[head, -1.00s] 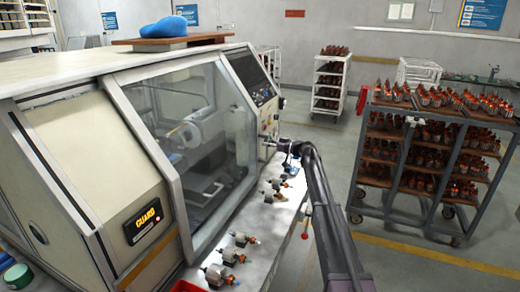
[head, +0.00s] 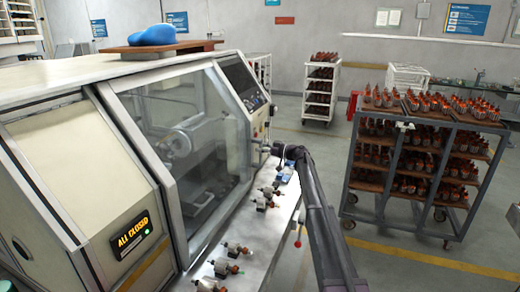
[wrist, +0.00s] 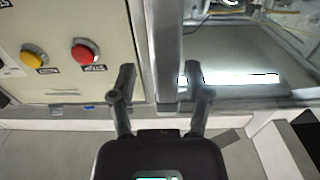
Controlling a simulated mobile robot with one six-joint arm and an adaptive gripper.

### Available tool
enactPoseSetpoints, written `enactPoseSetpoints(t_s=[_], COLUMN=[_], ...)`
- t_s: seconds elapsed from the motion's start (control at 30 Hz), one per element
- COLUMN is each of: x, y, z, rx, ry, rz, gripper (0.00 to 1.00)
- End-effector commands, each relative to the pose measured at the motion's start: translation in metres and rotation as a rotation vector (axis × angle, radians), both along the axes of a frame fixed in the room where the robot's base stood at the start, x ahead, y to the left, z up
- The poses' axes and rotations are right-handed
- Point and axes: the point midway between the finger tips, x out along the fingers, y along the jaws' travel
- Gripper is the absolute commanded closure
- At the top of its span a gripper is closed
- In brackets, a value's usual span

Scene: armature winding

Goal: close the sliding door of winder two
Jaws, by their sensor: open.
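The sliding door (head: 190,150) of the winder is a clear framed panel at the front of the cream machine. It covers the front opening, and its right edge meets the control column. The display (head: 131,236) left of the door reads "ALL CLOSED" in yellow. My gripper (head: 268,149) is at the door's right edge in the head view. In the wrist view my gripper (wrist: 163,82) is open, with one finger by the control panel and the other by the door glass. The door's frame edge (wrist: 168,50) lies between and beyond the fingertips. Contact cannot be told.
A red button (wrist: 85,54) and a yellow button (wrist: 34,54) sit left of my gripper. Several armatures (head: 265,195) lie along the front ledge. A loaded rack trolley (head: 410,165) stands to the right, with open floor before it.

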Motion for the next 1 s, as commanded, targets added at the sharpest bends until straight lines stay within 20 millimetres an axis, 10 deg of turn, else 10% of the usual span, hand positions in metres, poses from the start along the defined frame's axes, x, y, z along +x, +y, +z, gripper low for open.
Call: enactPoseSetpoints(t_s=[0.37,1.0], x=[-0.005,-0.036], y=[-0.008,-0.091], z=[0.0,0.0], rx=[0.0,0.0], ry=[0.0,0.0], rz=[0.001,0.001], gripper=[0.37,0.37])
